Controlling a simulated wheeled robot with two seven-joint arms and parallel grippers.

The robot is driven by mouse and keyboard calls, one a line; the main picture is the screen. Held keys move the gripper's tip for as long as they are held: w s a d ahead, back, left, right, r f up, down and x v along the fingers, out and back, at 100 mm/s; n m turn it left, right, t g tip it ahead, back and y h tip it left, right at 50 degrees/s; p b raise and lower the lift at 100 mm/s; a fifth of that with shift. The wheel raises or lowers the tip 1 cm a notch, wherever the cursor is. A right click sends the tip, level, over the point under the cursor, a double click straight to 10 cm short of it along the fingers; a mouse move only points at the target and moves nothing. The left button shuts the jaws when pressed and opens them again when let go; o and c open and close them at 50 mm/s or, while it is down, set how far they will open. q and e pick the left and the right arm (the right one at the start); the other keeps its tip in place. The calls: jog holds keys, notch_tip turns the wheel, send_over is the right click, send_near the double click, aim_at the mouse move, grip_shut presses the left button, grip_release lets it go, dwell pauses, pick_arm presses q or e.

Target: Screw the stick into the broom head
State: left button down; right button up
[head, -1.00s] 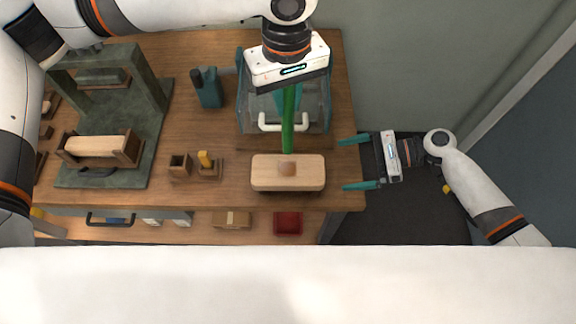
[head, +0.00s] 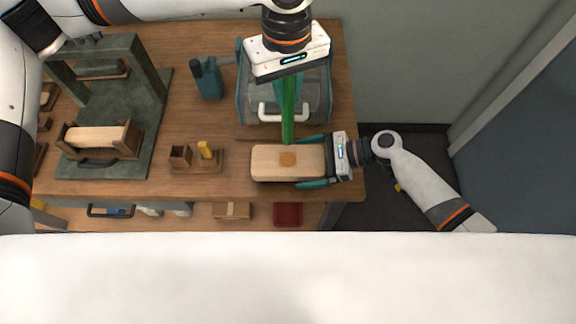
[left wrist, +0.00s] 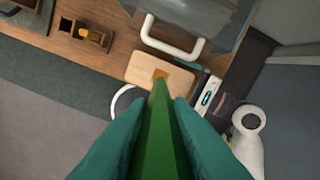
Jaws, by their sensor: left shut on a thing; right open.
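The broom head (head: 265,172) is a pale wooden block near the front edge of the bench, with an orange-brown patch on top. My left gripper (head: 289,92) is shut on the green stick (head: 288,125). In the left wrist view the stick (left wrist: 160,140) runs away between the teal fingers (left wrist: 158,105) toward the patch on the broom head (left wrist: 143,67). I cannot tell whether the stick's far end touches the patch. My right gripper (head: 305,161) is open, its fingers along the far and near long sides of the broom head's right end; contact is unclear.
A clear bin with a white handle (head: 283,113) stands behind the broom head. To the left are a small wooden holder with a yellow peg (head: 206,150), a teal tool (head: 206,78) and a dark green press frame (head: 150,75). A red tray (head: 288,214) sits below the bench edge.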

aim_at(288, 118)
jog(key=shift+a+f, duration=0.1)
jog(key=shift+a, duration=0.35)
jog(key=c, duration=1.4)
pick_arm(q)
jog(key=shift+s+f, duration=0.1)
jog(key=shift+f, duration=2.4)
jog(key=shift+f, duration=0.85)
jog(key=shift+f, duration=0.55)
